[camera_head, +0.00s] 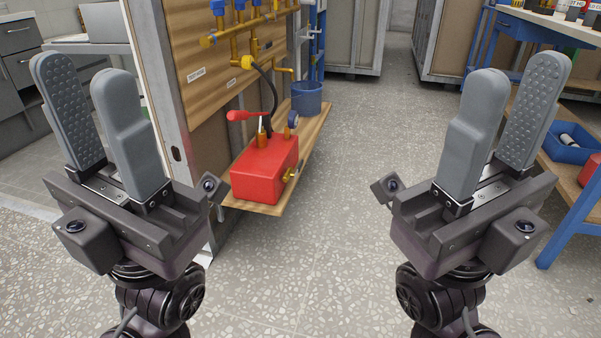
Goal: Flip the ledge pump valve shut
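A red box-shaped pump (262,168) sits on a wooden ledge (310,130) beside the panel, left of centre. A red lever handle (247,115) extends left above its top, near an upright brass fitting (262,136). A small brass fitting (290,174) sticks out of the pump's right face; I cannot tell its position. My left gripper (84,75) is open and empty, nearer to me and left of the pump. My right gripper (520,72) is open and empty, well right of the pump. Neither gripper touches anything.
Brass pipes with blue valves (240,38) run along the wooden panel above the pump. A black hose (266,88) drops toward the pump. A blue bucket (306,98) stands further along the ledge. A blue-framed bench (572,215) is at right. The speckled floor between is clear.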

